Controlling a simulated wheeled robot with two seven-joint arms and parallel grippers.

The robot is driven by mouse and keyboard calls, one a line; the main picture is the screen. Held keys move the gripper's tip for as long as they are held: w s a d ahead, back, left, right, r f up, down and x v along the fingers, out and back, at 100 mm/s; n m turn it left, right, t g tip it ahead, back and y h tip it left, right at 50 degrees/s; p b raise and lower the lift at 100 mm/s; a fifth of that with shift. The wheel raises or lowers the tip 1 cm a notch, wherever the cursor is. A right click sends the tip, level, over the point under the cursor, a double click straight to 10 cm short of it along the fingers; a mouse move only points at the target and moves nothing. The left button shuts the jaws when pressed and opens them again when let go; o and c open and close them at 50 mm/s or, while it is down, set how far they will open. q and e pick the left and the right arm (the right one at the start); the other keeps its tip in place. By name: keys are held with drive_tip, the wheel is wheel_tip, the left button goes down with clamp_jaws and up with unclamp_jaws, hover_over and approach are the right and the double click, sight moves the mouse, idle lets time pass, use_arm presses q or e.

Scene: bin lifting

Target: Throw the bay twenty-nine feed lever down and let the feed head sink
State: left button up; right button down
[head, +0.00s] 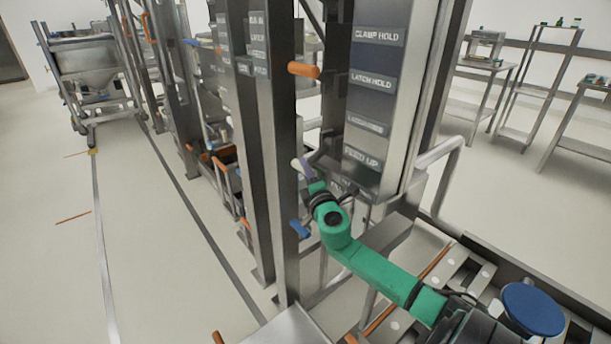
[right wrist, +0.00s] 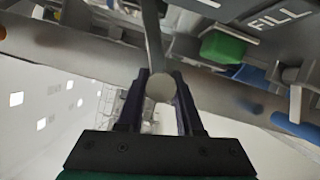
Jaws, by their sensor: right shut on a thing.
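My right gripper (head: 306,170) is at the front post of the machine, beside the label column, just left of the "FEED UP" plate (head: 364,157). In the right wrist view its dark fingers (right wrist: 166,100) are shut on the pale round end of a grey lever (right wrist: 157,50). The lever's shaft runs up out of the picture between the fingers. In the head view the lever is mostly hidden by the gripper and post. I cannot make out the feed head. My left gripper is not in view.
An orange handle (head: 304,70) sticks out above the gripper and a blue handle (head: 300,229) below it. A green handle (right wrist: 222,48) and a blue one (right wrist: 292,125) are to the right in the wrist view. The floor at left is open; a hopper cart (head: 90,70) stands far left.

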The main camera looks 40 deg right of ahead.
drive_tip(key=shift+f, duration=0.1)
drive_tip(key=c, duration=0.6)
unclamp_jaws()
drive_tip(key=shift+d, duration=0.1)
drive_tip(key=b+v, duration=0.1)
drive_tip(key=v, duration=1.3)
drive_tip(key=shift+s, duration=0.25)
drive_tip(key=shift+f, duration=0.15)
